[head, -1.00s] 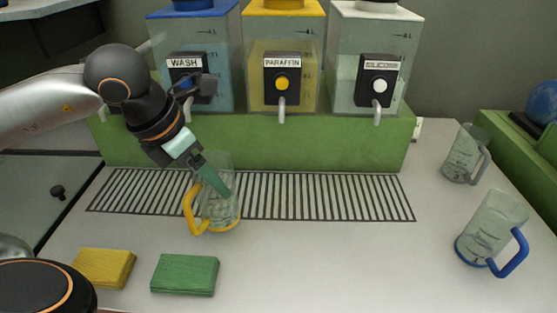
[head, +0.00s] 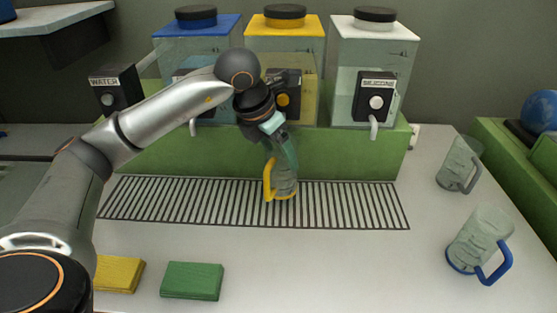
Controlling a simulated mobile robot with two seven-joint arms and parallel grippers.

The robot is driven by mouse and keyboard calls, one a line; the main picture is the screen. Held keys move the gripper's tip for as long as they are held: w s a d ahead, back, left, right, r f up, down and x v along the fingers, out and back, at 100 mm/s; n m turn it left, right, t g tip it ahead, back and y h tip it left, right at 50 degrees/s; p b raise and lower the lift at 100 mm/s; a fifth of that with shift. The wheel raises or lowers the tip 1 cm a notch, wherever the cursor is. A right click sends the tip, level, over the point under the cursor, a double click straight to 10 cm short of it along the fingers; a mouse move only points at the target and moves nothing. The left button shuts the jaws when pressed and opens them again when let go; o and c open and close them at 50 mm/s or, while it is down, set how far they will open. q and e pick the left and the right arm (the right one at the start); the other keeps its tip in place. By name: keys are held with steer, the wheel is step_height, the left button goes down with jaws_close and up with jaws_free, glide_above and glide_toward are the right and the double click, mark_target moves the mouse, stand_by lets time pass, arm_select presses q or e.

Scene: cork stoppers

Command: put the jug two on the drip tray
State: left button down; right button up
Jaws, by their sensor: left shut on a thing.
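A clear jug with a yellow handle (head: 268,180) is in my left gripper (head: 284,157), which is shut on it from above. The handle points left. The jug is upright or nearly so, over the back middle part of the slatted drip tray (head: 352,207). I cannot tell whether its base touches the slats. A clear jug with a blue handle (head: 478,236) stands on the counter right of the tray. A clear jug with a grey handle (head: 458,162) stands behind it. No number is readable on any jug. My right gripper is not in view.
Tanks with blue (head: 197,25), yellow (head: 287,33) and white (head: 372,40) lids stand on a green ledge (head: 200,155) behind the tray, their taps overhanging. My left arm partly hides them. Yellow (head: 118,274) and green (head: 192,280) sponges lie at front left. The front middle counter is clear.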

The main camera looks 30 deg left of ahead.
mark_target(278, 166)
arm_select(q)
steer(key=shift+f, duration=1.75)
steer(key=shift+f, duration=0.2)
jaws_free()
steer(key=shift+r, duration=0.45)
steer(key=v, duration=1.1)
steer(key=shift+s+r, duration=0.2)
steer(key=shift+s, duration=0.05)
steer(key=shift+a, duration=0.1)
